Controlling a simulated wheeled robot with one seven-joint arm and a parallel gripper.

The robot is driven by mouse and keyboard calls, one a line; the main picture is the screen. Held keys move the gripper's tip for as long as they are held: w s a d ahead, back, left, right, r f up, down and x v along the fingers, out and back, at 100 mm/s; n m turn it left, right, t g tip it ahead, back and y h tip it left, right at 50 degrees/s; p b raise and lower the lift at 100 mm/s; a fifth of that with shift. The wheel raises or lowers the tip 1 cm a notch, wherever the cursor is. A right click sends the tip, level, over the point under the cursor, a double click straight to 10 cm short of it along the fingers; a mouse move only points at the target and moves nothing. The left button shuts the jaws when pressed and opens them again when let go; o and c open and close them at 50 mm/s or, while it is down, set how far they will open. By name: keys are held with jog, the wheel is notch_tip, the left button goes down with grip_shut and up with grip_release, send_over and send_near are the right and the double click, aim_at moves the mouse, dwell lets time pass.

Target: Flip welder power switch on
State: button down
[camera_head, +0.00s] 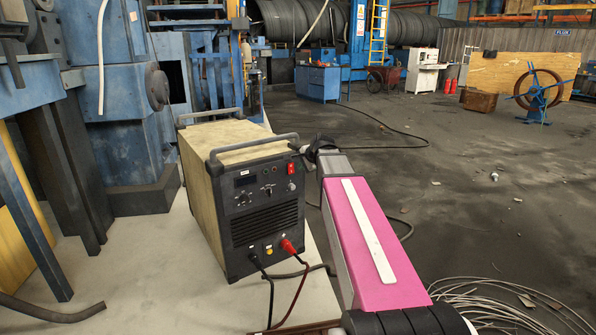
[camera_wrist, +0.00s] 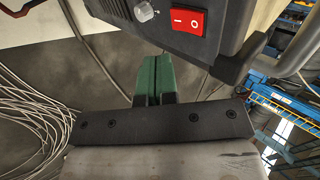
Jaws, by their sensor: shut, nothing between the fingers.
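The welder (camera_head: 262,215) is a box with a black front panel, yellowish sides and grey top handles, standing on a pale floor slab. Its red power switch (camera_head: 291,168) is at the upper right of the front panel. In the wrist view the switch (camera_wrist: 188,21) shows large, with white I and O marks; which side is pressed in is unclear. A grey knob (camera_wrist: 144,12) is beside it. My gripper (camera_wrist: 154,62) has green fingers shut together and empty, tips just below the panel edge and apart from the switch in the picture. In the head view its fingertips are not clearly visible.
Red and black cables (camera_head: 289,247) plug into the welder's lower front. A coil of loose wire (camera_head: 505,300) lies on the floor at the lower right. Blue machinery (camera_head: 115,110) stands close to the welder's left. The dark floor to the right is mostly open.

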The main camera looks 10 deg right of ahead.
aim_at(291, 169)
jog(key=v, duration=0.6)
jog(key=shift+f, duration=0.1)
jog(key=shift+s+f, duration=0.15)
jog(key=shift+f, duration=0.6)
jog(key=shift+w+a+r+x, duration=0.1)
jog(key=shift+w+r+x, duration=0.2)
jog(key=shift+x, duration=1.9)
jog(key=shift+w+a+r+x, duration=0.1)
jog(key=shift+w+r+x, duration=0.2)
jog(key=shift+x, duration=1.85)
jog(key=shift+w+a+r+x, duration=0.1)
jog(key=shift+w+r+x, duration=0.2)
jog(key=shift+x, duration=1.9)
